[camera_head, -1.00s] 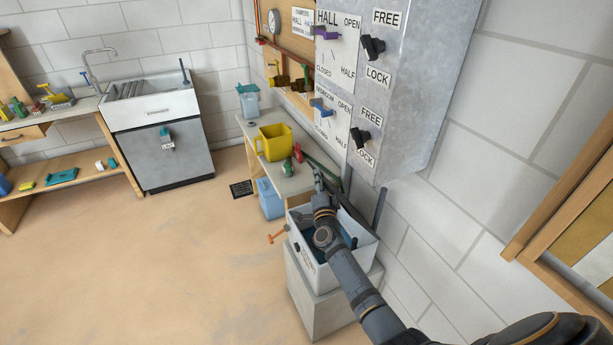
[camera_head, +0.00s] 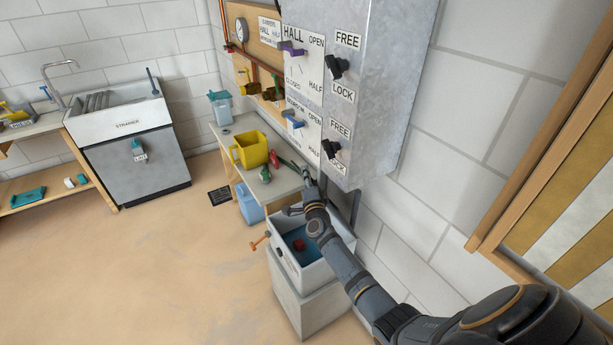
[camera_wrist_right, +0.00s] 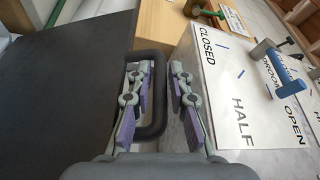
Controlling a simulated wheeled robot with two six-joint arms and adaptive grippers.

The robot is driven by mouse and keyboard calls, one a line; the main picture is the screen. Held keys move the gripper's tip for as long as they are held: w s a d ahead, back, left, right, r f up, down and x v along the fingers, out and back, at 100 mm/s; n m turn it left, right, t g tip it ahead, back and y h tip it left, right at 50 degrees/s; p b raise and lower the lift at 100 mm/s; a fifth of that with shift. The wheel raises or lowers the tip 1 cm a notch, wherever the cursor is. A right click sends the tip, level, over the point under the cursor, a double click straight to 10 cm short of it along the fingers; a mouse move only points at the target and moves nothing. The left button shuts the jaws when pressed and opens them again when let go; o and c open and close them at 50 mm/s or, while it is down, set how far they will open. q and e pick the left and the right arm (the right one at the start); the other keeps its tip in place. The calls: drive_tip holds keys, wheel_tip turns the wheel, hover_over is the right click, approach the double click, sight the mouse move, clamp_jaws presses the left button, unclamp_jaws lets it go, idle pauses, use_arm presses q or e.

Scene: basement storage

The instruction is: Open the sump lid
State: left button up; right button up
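The sump looks to be the pale open-topped box (camera_head: 340,262) on a grey block, with blue water and a red object (camera_head: 299,244) inside. A dark upright strip (camera_head: 355,207) stands behind it by the wall; I cannot tell for sure whether it is the lid. My right gripper (camera_head: 299,197) is above the box's far end, fingers spread. In the right wrist view, a dark panel (camera_wrist_right: 65,85), perhaps the lid, fills the left side. A dark loop handle (camera_wrist_right: 153,52) shows at the right gripper (camera_wrist_right: 160,95), its bar between the parted fingers. My left gripper is out of view.
The grey valve cabinet (camera_head: 385,90) hangs close above my right arm. A low bench (camera_head: 228,130) with a yellow jug (camera_head: 250,150) stands beyond the box. An orange lever (camera_head: 261,241) sticks out at the box's left. The floor at left is clear.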

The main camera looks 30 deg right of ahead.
drive_tip(key=shift+o, duration=1)
drive_tip(key=v, duration=1.2)
